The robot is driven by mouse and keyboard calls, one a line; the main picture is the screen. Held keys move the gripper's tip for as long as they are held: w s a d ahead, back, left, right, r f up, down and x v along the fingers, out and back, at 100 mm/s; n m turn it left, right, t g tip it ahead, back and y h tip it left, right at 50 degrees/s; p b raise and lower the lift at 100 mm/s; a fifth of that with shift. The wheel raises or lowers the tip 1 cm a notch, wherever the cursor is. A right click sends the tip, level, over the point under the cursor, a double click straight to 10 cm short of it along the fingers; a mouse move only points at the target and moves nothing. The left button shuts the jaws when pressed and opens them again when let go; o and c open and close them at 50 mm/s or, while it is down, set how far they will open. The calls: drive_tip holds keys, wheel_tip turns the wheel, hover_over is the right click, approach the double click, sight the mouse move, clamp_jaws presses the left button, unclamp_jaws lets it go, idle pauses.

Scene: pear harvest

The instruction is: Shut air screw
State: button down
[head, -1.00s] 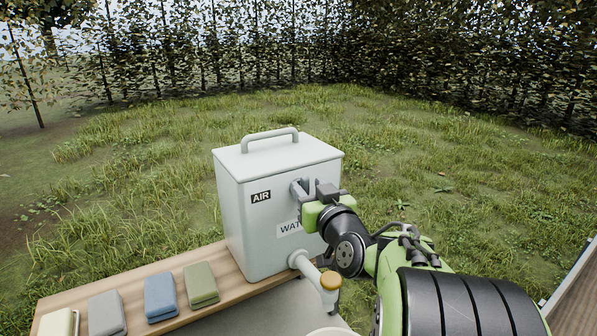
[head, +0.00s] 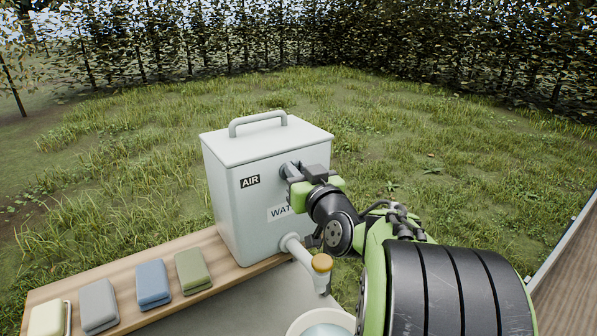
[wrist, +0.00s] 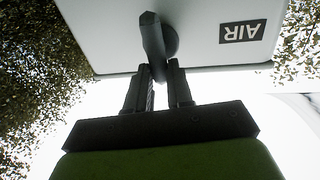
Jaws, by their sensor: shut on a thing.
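The air screw (wrist: 153,38) is a grey knob with a bar across it, on the pale tank's front face beside the AIR label (head: 250,181). In the wrist view its bar reaches down between my fingertips. My gripper (head: 289,171) is at the screw, right of the label in the head view, and hides most of it there. In the wrist view my gripper (wrist: 160,76) is shut on the bar's end. The tank (head: 228,200) stands upright with its handle on top. I cannot tell how far the screw is turned.
A pipe with an orange-brown cap (head: 322,262) sticks out below the gripper, over a white bowl (head: 298,326). Several folded cloths, one of them green (head: 193,270), lie on the wooden board (head: 215,252) at left. Grass lies behind the tank.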

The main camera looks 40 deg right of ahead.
drive_tip(key=shift+s+d+f+m+g+y+p, duration=0.1)
drive_tip(key=shift+d+f+m+g+y+p, duration=0.35)
drive_tip(key=shift+m, duration=2.1)
drive_tip(key=shift+w+d+f+m+g+y+p, duration=0.1)
drive_tip(key=shift+d+m+y+p, duration=0.55)
drive_tip(key=shift+m, duration=1.95)
drive_tip(key=shift+s+d+f+m+g+y+p, duration=0.1)
drive_tip(key=shift+d+f+m+g+y+p, duration=0.45)
drive_tip(key=shift+m, duration=2)
drive_tip(key=shift+a+r+t, duration=0.15)
drive_tip(key=shift+a+t, duration=0.15)
drive_tip(key=shift+a, duration=0.05)
drive_tip(key=c, duration=1)
unclamp_jaws()
